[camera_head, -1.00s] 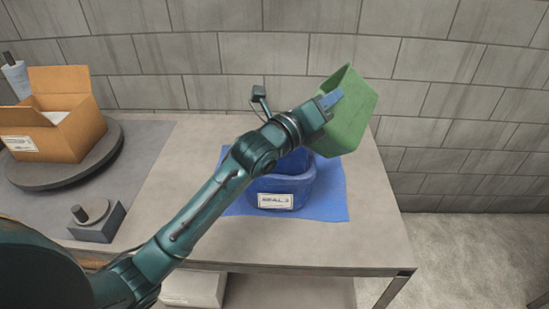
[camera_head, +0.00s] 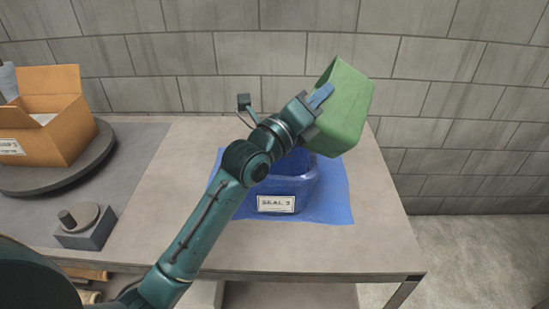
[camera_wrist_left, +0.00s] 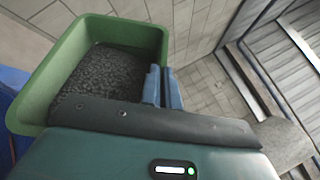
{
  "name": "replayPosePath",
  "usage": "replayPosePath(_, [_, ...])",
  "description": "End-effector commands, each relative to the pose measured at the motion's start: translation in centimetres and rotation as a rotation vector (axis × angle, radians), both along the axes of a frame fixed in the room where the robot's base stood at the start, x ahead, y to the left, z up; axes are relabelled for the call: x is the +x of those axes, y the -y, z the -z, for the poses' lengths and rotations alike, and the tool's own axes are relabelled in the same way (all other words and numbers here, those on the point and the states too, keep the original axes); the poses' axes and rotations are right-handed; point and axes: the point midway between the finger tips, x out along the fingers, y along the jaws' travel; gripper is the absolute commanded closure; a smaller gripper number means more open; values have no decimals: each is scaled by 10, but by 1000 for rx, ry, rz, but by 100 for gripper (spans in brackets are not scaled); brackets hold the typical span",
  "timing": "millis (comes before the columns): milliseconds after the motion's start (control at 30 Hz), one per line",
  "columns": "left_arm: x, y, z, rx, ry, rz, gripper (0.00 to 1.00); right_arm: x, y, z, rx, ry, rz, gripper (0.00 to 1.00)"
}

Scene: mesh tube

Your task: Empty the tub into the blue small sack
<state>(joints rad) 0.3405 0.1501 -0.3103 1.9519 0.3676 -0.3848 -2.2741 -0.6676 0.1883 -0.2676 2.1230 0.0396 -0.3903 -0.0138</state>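The green tub (camera_head: 346,112) is in the air, tilted, above and slightly right of the blue small sack (camera_head: 297,186). My left gripper (camera_head: 320,96) is shut on the tub's wall at the rim. In the left wrist view the tub (camera_wrist_left: 45,68) shows dark grey granules (camera_wrist_left: 100,78) inside it, and the blue fingers (camera_wrist_left: 162,86) are close together at its wall. The sack stands open on the table with a white label on its front. My left arm and the tub hide part of its mouth, and I cannot see what is inside. My right gripper is not in view.
A blue mat (camera_head: 335,205) lies under the sack on the grey table (camera_head: 375,240). An open cardboard box (camera_head: 60,135) stands on a round turntable at the left. A small grey block with a knob (camera_head: 85,228) sits in front of it. A block wall is behind.

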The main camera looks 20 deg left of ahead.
Motion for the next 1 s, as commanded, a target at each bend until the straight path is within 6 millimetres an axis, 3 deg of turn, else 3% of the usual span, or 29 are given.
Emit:
replayPosePath(267, [-6,-1,1,-62,14,4,100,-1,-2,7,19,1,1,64])
replayPosePath(1000, [2,0,-7,24,4,0,100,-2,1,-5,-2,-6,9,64])
